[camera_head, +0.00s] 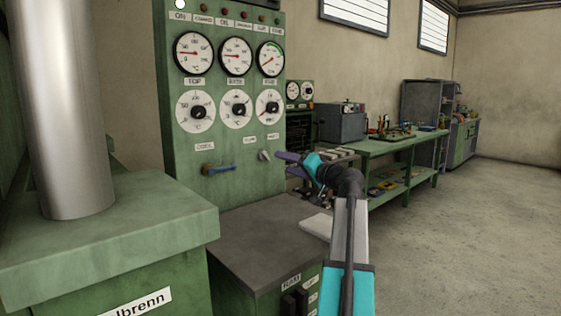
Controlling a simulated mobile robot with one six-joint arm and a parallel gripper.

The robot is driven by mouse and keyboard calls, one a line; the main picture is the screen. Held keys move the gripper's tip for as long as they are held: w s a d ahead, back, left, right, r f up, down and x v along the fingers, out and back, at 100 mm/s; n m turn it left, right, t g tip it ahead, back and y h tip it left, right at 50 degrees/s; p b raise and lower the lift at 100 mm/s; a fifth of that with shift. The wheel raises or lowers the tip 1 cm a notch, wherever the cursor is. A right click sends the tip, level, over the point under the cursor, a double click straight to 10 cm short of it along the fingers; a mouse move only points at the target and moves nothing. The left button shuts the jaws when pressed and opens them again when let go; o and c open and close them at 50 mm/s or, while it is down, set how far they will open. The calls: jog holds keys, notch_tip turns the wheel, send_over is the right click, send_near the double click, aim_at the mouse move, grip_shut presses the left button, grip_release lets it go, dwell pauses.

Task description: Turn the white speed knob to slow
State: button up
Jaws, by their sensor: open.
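A small white knob (265,155) sits low on the right side of the green control panel (235,187). Two small white labels stand just above it, one to each side, too small to read with certainty. The knob looks slightly tilted, but its exact setting is hard to tell. My gripper (284,163) is just right of the knob in the picture, with its dark fingers apart and pointing left toward the panel. A small gap shows between the fingertips and the knob. Nothing shows between the fingers.
A blue lever (220,169) is left of the knob. Three dials with black knobs (238,109) and three gauges (235,56) are above. A grey-topped cabinet (262,236) stands below, and a metal pipe (68,120) rises at left. A green workbench (385,150) is behind; floor at right is clear.

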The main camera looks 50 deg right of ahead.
jog(key=shift+s+a, duration=0.2)
jog(key=shift+s, duration=1.25)
jog(key=shift+r, duration=0.1)
